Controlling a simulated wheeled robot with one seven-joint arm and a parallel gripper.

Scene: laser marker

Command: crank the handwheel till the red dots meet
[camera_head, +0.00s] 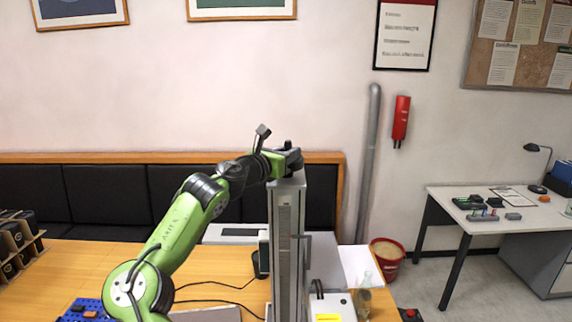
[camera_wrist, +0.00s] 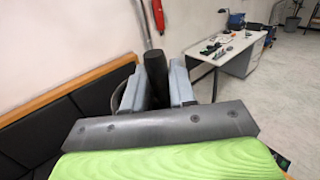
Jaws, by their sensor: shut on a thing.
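The laser marker's tall grey column (camera_head: 287,235) stands on the wooden table. My gripper (camera_head: 284,160) is at the top of the column, where the handwheel sits. The wheel itself is mostly hidden by my gripper and arm. In the wrist view my gripper (camera_wrist: 156,88) has its two grey fingers on either side of a black upright handle (camera_wrist: 155,66) and is shut on it. The handle's dark top (camera_head: 288,145) also shows in the head view. I cannot make out any red dots in either view.
A white box with a yellow label (camera_head: 328,317) and a glass bottle (camera_head: 363,297) stand right of the column. A black cup (camera_head: 261,263) and cables lie left of it. A black padded bench (camera_head: 105,195) runs behind the table. A desk (camera_head: 480,215) stands far right.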

